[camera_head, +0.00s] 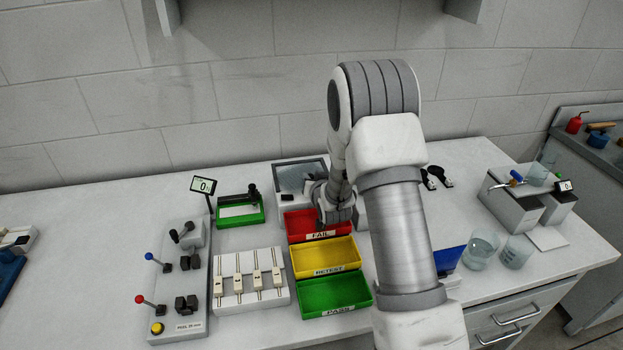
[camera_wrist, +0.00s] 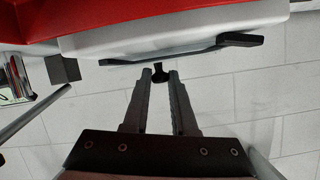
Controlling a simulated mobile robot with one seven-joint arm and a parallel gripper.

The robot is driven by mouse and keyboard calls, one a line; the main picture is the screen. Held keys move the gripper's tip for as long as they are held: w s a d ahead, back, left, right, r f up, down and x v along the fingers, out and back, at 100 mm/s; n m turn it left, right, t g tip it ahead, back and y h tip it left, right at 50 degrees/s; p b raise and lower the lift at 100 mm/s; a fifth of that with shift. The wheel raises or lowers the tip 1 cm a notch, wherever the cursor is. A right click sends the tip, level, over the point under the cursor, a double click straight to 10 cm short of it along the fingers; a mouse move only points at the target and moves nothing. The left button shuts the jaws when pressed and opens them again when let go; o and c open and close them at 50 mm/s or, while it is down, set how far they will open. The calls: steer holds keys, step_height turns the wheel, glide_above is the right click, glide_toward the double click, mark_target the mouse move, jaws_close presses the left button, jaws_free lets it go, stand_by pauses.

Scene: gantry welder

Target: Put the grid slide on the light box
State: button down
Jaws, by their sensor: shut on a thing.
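My gripper (camera_head: 328,217) is low over the red bin marked FAIL (camera_head: 294,224) in the head view. In the wrist view my gripper (camera_wrist: 160,76) has its fingers close together, shut on a small black piece (camera_wrist: 160,70) at the tips. Most of that piece is hidden, and I cannot tell whether it is the grid slide. A flat grey-framed panel (camera_head: 290,176) behind the red bin may be the light box. My arm covers its right part. No grid slide shows clearly elsewhere.
A yellow RETEST bin (camera_head: 325,256) and a green PASS bin (camera_head: 334,294) stand in front of the red one. A green-rimmed tray (camera_head: 240,218), a white rack (camera_head: 249,296) and a lever panel (camera_head: 180,285) are left. Glass beakers (camera_head: 481,250) stand right.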

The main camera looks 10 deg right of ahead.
steer(key=c, duration=0.6)
jaws_free()
steer(key=shift+c, duration=0.2)
steer(key=s+r+n+g, duration=0.1)
steer(key=s+r, duration=0.5)
steer(key=s, duration=0.7)
steer(key=s+a+r+n+g, duration=0.1)
steer(key=s+r+g, duration=0.3)
steer(key=s, duration=1)
steer(key=s+r+g+b, duration=0.1)
steer(key=s+r+g, duration=0.2)
steer(key=s+r, duration=0.7)
steer(key=s, duration=0.4)
steer(key=shift+a+r+n, duration=0.2)
steer(key=shift+a+n, duration=0.15)
steer(key=shift+n, duration=0.05)
steer(key=shift+s, duration=0.1)
steer(key=shift+c, duration=0.8)
